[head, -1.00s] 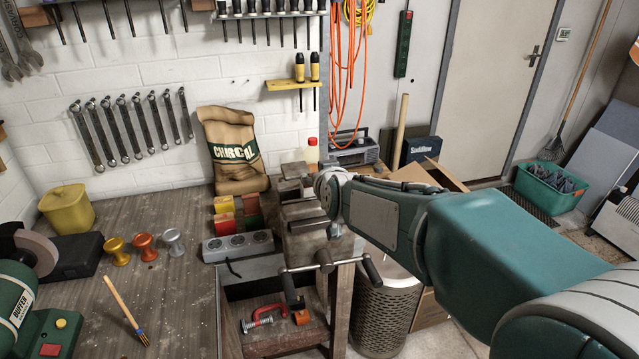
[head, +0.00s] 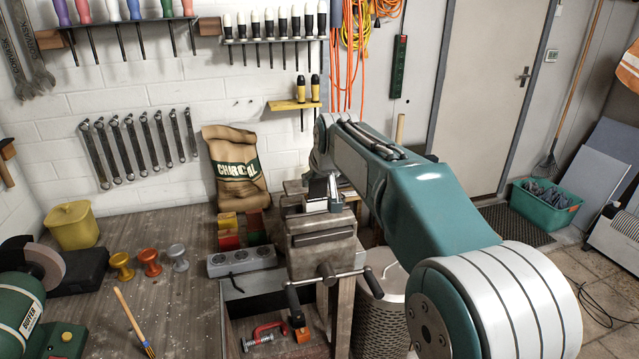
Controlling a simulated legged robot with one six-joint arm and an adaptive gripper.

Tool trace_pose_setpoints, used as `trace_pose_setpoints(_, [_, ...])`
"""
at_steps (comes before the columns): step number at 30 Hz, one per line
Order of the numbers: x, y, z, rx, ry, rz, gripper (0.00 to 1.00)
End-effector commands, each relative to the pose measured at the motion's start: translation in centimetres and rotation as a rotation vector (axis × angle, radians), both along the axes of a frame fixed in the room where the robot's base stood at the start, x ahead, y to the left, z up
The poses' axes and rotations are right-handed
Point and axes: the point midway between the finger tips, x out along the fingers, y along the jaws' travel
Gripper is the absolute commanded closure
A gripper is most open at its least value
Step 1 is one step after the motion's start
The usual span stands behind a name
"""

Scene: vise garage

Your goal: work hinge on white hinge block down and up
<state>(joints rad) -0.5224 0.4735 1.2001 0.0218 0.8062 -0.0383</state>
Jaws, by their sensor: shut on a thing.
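A vise (head: 322,240) stands at the workbench's right end, with its bar handle toward me. A small pale piece (head: 316,206), which looks like the white hinge block, sits at the top of the vise jaws. My gripper (head: 327,195) points down over the jaws and is shut on the hinge at this piece. My fingers and wrist hide most of the block, and the hinge's angle cannot be made out.
A charcoal bag (head: 236,168), colored blocks (head: 229,232) and a grey socket strip (head: 241,260) stand left of the vise. A red clamp (head: 266,332) lies on the shelf below. Tools hang on the wall behind.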

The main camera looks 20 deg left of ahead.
Motion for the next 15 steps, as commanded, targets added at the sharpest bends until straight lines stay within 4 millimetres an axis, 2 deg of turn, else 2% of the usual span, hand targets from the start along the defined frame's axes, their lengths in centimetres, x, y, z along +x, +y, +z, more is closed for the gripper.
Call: trace_pose_setpoints(15, [0.35, 0.33, -0.03, -0.041, 0.071, 0.0, 0.95])
